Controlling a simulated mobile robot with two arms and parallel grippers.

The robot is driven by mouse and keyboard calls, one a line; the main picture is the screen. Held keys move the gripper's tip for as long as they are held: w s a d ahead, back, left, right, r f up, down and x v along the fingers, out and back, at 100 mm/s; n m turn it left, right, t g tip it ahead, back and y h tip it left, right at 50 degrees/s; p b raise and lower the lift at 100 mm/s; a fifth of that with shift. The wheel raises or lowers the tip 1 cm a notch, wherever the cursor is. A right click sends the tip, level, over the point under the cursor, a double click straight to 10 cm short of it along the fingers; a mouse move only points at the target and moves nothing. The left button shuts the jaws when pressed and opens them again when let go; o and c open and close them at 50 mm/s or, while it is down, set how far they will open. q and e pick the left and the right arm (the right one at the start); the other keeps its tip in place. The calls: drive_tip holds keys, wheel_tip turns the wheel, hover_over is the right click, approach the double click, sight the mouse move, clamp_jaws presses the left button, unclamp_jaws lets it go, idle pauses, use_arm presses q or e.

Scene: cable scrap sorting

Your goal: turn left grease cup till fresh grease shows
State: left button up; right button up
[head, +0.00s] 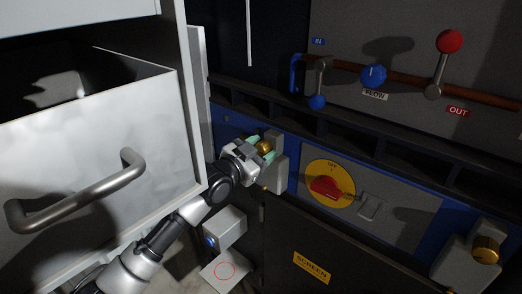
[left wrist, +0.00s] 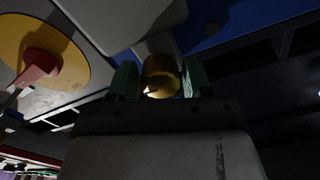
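The left grease cup is a brass, round knob (head: 264,147) on a grey block at the left end of the blue panel. My left gripper (head: 261,150) is at this cup, with one green fingertip on each side of it. In the left wrist view the cup (left wrist: 160,76) sits between the two green fingertips. The fingers are close to its sides, but I cannot tell whether both press on it. A bright spot shows on the cup's near edge; I cannot tell whether it is grease or a glint. My right gripper is not in view.
A second brass cup (head: 486,249) is at the lower right. A red rotary switch (head: 326,187) on a yellow disc is right of my gripper, also in the left wrist view (left wrist: 40,64). An open drawer (head: 95,150) with a handle stands close left of my arm. Valve levers are above.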

use_arm(q)
drive_tip(key=shift+o, duration=1.1)
drive_tip(key=shift+s, duration=0.1)
drive_tip(key=shift+s+a+f, duration=0.1)
drive_tip(key=shift+s+a, duration=0.2)
drive_tip(key=b+v, duration=0.1)
drive_tip(key=v, duration=0.9)
drive_tip(key=shift+b, duration=0.4)
